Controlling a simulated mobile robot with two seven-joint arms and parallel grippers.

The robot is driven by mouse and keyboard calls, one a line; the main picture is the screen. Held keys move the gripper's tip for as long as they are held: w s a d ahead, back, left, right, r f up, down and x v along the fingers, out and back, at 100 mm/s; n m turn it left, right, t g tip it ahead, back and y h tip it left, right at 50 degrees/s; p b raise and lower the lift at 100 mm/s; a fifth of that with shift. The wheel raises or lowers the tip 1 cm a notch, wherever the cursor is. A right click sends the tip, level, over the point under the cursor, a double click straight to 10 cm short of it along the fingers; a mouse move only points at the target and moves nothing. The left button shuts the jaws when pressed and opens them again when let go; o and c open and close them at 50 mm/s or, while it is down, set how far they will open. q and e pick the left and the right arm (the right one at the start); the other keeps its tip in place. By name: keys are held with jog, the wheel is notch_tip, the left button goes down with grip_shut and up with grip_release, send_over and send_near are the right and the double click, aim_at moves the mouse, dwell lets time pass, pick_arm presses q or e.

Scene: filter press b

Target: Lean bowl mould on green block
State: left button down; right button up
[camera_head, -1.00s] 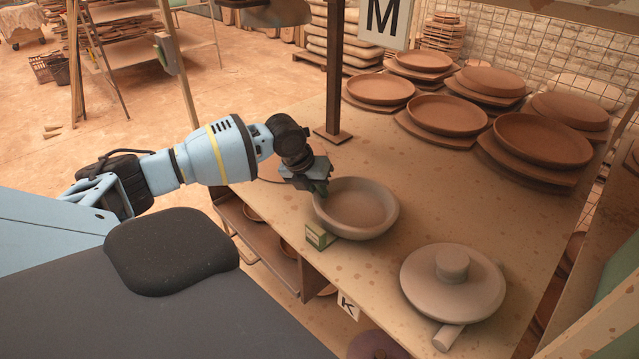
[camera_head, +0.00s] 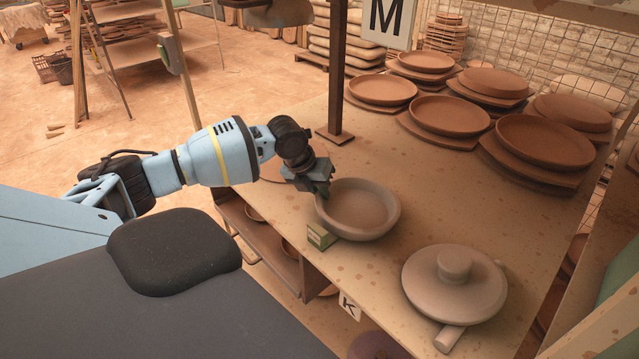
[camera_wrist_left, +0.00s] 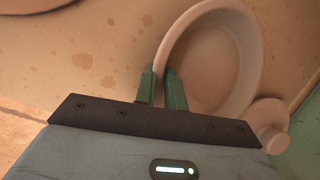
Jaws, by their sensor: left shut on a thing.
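The bowl mould (camera_head: 360,205) is a pale grey-brown round bowl, open side up, near the table's front edge. My left gripper (camera_head: 323,190) is at its left rim and shut on it; in the left wrist view the green fingers (camera_wrist_left: 162,88) pinch the rim of the bowl mould (camera_wrist_left: 215,60). The small green block (camera_head: 321,236), with a pale top, sits at the table's edge by the bowl's lower left side. I cannot tell whether the bowl touches the block or is tilted. The block is not visible in the left wrist view. My right gripper is out of view.
A knobbed round mould (camera_head: 455,283) is tilted, propped on a short rod (camera_head: 448,337) to the right. Terracotta plates (camera_head: 540,140) on boards fill the back. A dark post (camera_head: 335,80) stands behind my gripper. The table (camera_head: 440,195) is clear between bowl and plates.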

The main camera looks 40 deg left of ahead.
pick_arm(q)
jog(key=shift+s+d+f, duration=0.1)
jog(key=shift+s+f, duration=0.15)
jog(key=shift+f, duration=0.35)
jog(key=c, duration=1.4)
grip_release()
jog(key=shift+w, duration=0.15)
jog(key=shift+r, duration=0.1)
jog(key=shift+r, duration=0.35)
jog(key=v, duration=0.7)
